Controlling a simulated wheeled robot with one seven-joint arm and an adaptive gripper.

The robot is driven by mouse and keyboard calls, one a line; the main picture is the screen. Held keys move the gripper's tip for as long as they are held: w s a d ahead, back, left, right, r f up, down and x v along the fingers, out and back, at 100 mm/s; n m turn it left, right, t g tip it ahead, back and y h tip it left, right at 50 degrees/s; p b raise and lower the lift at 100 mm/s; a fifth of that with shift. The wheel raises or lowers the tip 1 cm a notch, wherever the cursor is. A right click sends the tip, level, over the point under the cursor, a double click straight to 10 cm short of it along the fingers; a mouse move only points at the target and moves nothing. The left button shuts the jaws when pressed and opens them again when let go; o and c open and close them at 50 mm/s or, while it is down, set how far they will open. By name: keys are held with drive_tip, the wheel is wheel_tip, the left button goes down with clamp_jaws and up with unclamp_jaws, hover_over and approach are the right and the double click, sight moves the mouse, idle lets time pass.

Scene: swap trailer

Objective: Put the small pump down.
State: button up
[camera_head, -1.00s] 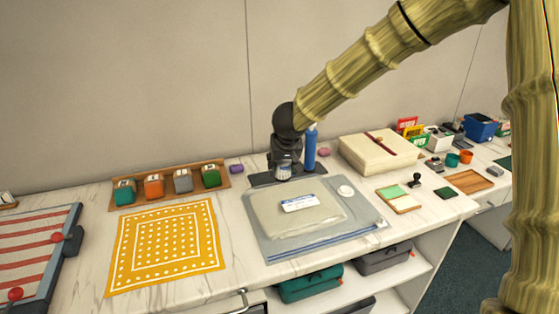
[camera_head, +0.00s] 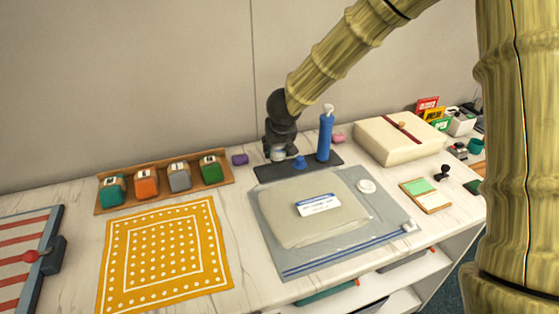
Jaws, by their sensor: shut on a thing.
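My gripper (camera_head: 278,152) points down over the left end of a dark base plate (camera_head: 333,169) near the back wall. It is shut on a small pale grey thing, which I take to be the small pump (camera_head: 278,154); the fingers hide most of it. I cannot tell whether its bottom touches the plate or the counter. A tall blue pump (camera_head: 325,138) with a pale top stands upright on the plate, right of my gripper. A small blue knob-like piece (camera_head: 300,162) sits between them on the plate.
A clear bag with a labelled pale packet (camera_head: 290,215) lies in front of the plate. A yellow dotted cloth (camera_head: 165,258) and a wooden rack of coloured blocks (camera_head: 222,182) are left. A purple piece (camera_head: 240,159) is close left of my gripper; a cream box (camera_head: 380,150) stands right.

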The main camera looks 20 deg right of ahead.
sight(278, 156)
drive_tip(key=shift+s+f, duration=0.2)
drive_tip(key=shift+f, duration=0.1)
drive_tip(key=shift+d+f+b, duration=0.1)
drive_tip(key=shift+f+b, duration=0.6)
drive_tip(key=shift+f, duration=0.85)
drive_tip(key=shift+f, duration=0.15)
drive_tip(key=o, duration=1.2)
drive_tip(key=shift+r, duration=0.35)
drive_tip(key=p+v, duration=0.2)
drive_tip(key=v, duration=0.9)
drive_tip(key=shift+s+r+p, duration=0.2)
drive_tip(key=shift+r+p, duration=0.05)
drive_tip(key=shift+p, duration=0.15)
